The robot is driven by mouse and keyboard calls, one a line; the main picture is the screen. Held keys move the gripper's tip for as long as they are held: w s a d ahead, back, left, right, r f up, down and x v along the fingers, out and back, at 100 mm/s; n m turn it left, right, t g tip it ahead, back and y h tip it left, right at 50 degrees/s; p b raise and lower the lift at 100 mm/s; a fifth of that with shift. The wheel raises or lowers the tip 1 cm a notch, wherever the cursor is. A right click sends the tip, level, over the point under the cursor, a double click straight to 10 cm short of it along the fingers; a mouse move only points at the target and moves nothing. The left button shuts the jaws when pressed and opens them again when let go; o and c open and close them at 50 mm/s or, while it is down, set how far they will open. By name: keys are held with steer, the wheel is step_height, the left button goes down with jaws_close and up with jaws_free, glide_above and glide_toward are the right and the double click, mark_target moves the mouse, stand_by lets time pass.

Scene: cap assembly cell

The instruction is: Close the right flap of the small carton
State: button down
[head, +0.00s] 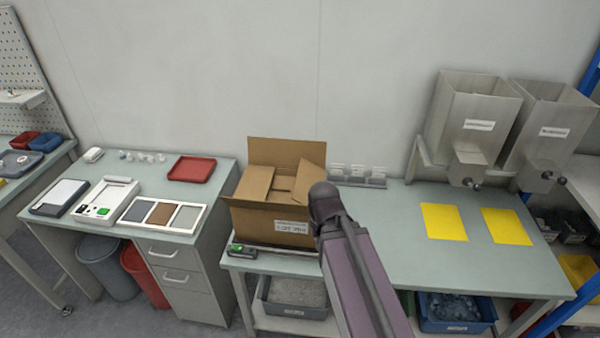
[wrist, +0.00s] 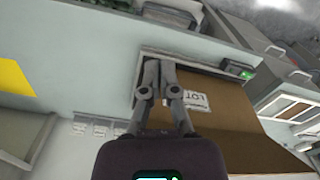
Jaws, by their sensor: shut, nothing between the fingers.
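The small brown carton (head: 270,222) stands on the middle bench. Its back flap (head: 285,151) stands up, and its left flap (head: 255,184) slants inward. Its right flap (head: 311,178) is raised and tilted, partly hidden by my arm. In the wrist view, the carton's brown front with a white LOT label (wrist: 215,115) lies behind my fingers. My gripper (wrist: 160,65) is shut and empty, its fingers together in front of the carton in that view. I cannot tell whether they touch it. My arm hides the gripper in the head view.
A small device with a green display (head: 238,249) sits at the carton's front left. Small white parts (head: 357,172) stand behind to the right. Two yellow mats (head: 444,221) and metal hoppers (head: 480,115) are further right. Bare bench lies between carton and mats.

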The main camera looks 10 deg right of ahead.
steer(key=shift+d, duration=0.1)
steer(key=shift+r, duration=0.1)
steer(key=w+d+r+m+y+p, duration=0.1)
steer(key=w+r+m+y+p, duration=0.1)
steer(key=w+r+m+p, duration=0.6)
steer(key=w+d+r+m+t+y+p, duration=0.1)
steer(key=w+d+r+m+y+p, duration=0.1)
steer(key=w+m, duration=0.5)
steer(key=w+d+r+m+t+y+p, duration=0.1)
steer(key=w+d+r+m, duration=0.3)
steer(key=w, duration=0.7)
steer(key=m+p, duration=0.1)
steer(key=m, duration=0.1)
steer(key=shift+w+r+m+y, duration=0.2)
steer(key=shift+w+m+y, duration=0.05)
steer(key=shift+m+y, duration=0.15)
steer(key=shift+f, duration=0.15)
